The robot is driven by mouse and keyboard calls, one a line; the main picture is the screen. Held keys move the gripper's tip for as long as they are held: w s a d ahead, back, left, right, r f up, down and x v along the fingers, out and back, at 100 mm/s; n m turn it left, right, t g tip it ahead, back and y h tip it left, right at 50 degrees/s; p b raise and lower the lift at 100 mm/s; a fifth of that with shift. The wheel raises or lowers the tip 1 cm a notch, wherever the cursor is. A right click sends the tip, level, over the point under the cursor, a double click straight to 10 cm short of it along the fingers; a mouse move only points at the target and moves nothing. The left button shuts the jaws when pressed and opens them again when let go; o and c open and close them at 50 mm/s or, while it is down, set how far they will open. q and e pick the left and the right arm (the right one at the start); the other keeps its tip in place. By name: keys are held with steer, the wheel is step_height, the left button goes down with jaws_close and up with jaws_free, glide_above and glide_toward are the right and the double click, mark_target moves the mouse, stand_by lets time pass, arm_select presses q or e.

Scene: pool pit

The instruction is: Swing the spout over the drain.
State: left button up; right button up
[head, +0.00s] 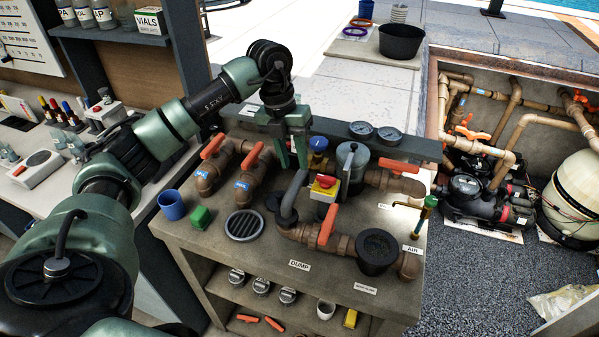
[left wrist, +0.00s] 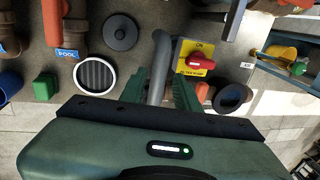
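The spout (head: 292,194) is a grey bent pipe rising from brown pipework on the bench. The drain (head: 244,225) is a round dark grate with a pale rim, left of the spout's foot. My left gripper (head: 293,163) points down at the spout's upper end, its green fingers apart. In the left wrist view, the spout (left wrist: 160,62) runs between the fingers of my left gripper (left wrist: 161,84), with a narrow gap showing; I cannot tell if either finger touches. The drain (left wrist: 95,77) lies left of them there. My right gripper is out of view.
A yellow box with a red switch (head: 324,184) stands close right of the spout. Orange-handled valves (head: 326,226), a black cup (head: 377,250), a blue cup (head: 172,204) and a green block (head: 200,217) crowd the bench. The front edge by the DUMP label is clear.

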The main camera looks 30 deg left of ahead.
mark_target(298, 176)
arm_select(q)
steer(key=shift+d+f+p, duration=0.25)
steer(key=shift+f+p, duration=0.05)
steer(key=shift+f, duration=0.85)
steer(key=shift+d+f+p, duration=0.2)
steer(key=shift+f+p, duration=0.1)
steer(key=shift+f, duration=0.85)
steer(key=shift+c, duration=0.3)
jaws_close()
